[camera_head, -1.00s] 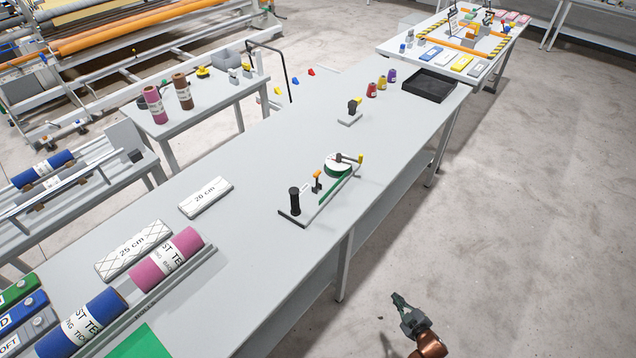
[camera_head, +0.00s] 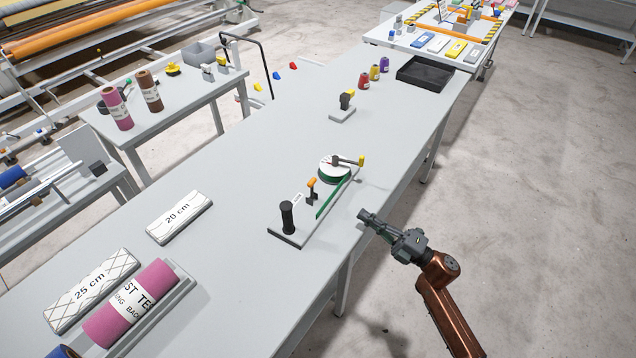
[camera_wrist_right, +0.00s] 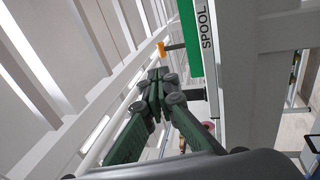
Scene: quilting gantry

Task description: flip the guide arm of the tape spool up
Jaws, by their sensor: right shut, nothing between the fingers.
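The tape spool (camera_head: 334,170) sits on a dark base plate (camera_head: 288,239) near the right edge of the long grey table. A dark arm with a yellow tip (camera_head: 361,160) lies flat across the spool's top. Green tape runs from the spool past a short orange-topped lever (camera_head: 312,182) towards a black post (camera_head: 287,217). My right gripper (camera_head: 364,217) is shut and empty, just off the table edge and apart from the spool unit. In the right wrist view, the shut fingers (camera_wrist_right: 156,80) are below an orange-yellow tip (camera_wrist_right: 161,49) beside the green strip. My left gripper is out of view.
A small stand (camera_head: 343,110), coloured thread cones (camera_head: 364,81) and a black tray (camera_head: 425,74) are farther back on the table. A 20 cm ruler block (camera_head: 180,217) and a pink roll (camera_head: 130,303) lie nearer. The floor right of the table is clear.

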